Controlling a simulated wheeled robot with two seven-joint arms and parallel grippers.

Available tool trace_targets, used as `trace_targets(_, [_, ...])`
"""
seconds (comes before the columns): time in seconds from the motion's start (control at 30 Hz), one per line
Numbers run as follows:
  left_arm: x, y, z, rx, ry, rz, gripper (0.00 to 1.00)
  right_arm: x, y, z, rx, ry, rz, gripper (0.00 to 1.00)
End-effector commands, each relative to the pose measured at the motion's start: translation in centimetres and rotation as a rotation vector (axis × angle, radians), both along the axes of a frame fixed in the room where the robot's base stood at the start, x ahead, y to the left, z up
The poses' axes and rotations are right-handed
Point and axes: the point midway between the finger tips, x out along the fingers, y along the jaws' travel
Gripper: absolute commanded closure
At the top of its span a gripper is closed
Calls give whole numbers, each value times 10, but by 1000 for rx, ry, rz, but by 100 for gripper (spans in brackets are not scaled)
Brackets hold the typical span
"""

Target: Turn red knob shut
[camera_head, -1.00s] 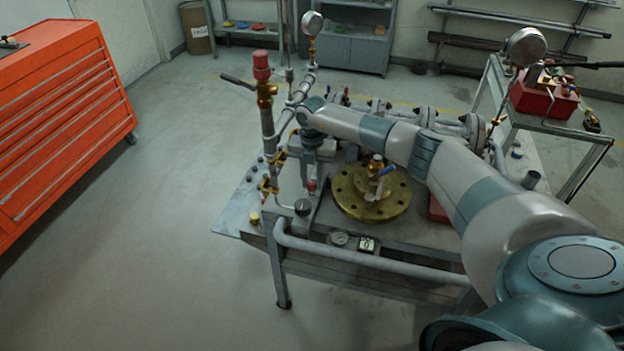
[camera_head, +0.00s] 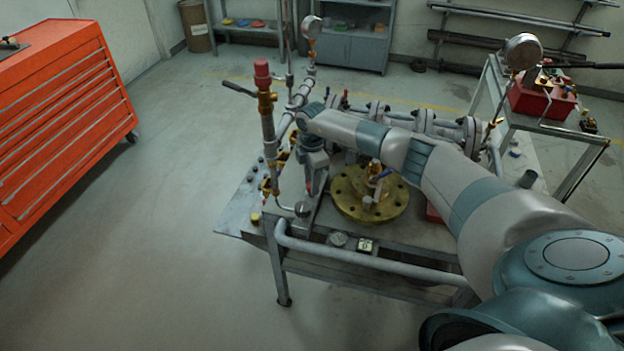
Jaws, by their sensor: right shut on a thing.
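My right arm reaches across from the right, and my right gripper (camera_head: 314,188) points down at the left part of the workbench (camera_head: 410,238). It is shut on the small red knob, which the fingers almost wholly hide. A taller red cap (camera_head: 262,70) tops the upright pipe with brass fittings to the left of the gripper, apart from it. My left gripper is not in view.
A brass flange (camera_head: 350,200) with a blue-handled valve (camera_head: 380,175) lies right of the gripper. A pressure gauge (camera_head: 522,52) stands at the back right. An orange tool cabinet (camera_head: 60,120) is at the left, with clear floor between.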

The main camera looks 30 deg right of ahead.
Motion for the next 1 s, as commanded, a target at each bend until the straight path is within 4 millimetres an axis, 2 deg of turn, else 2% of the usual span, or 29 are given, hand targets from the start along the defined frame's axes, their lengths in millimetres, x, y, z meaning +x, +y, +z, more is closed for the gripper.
trace_targets(0.2, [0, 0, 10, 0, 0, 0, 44, 1, -1, 3, -1, -3, -146, 96])
trace_targets(0.4, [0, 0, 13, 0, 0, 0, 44, 1, -1, 2, -1, -4, -220, 96])
trace_targets(0.9, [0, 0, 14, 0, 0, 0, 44, 1, -1, 2, -1, -4, -244, 96])
trace_targets(0.93, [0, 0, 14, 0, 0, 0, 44, 1, -1, 2, -1, -4, -244, 69])
trace_targets(1.0, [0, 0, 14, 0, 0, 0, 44, 1, -1, 2, -1, -4, -244, 55])
